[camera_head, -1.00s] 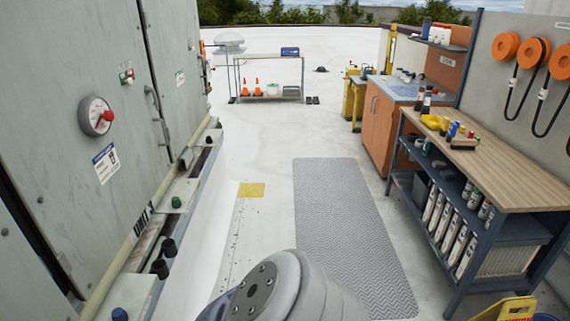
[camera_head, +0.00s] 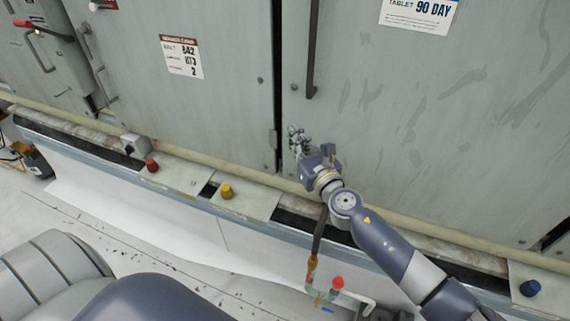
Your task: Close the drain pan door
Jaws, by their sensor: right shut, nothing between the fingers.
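A large grey-green door panel (camera_head: 420,130) fills the right of the view. It carries a "TABLET 90 DAY" label (camera_head: 420,12) and a long dark vertical handle (camera_head: 312,50); I take it to be the drain pan door. A dark seam (camera_head: 278,70) runs along its left edge, and I cannot tell whether the panel stands slightly ajar. My right gripper (camera_head: 297,142) is shut and empty, in front of the panel's lower left corner, just right of the seam. Whether it touches the panel is unclear. My left gripper is out of view.
A neighbouring panel (camera_head: 205,110) with a label stands left of the seam. Below runs a ledge with plates (camera_head: 185,178) bearing a red knob (camera_head: 152,165) and a yellow knob (camera_head: 227,191); a blue knob (camera_head: 530,288) is at right. A pipe with red fittings (camera_head: 337,283) hangs below my right arm.

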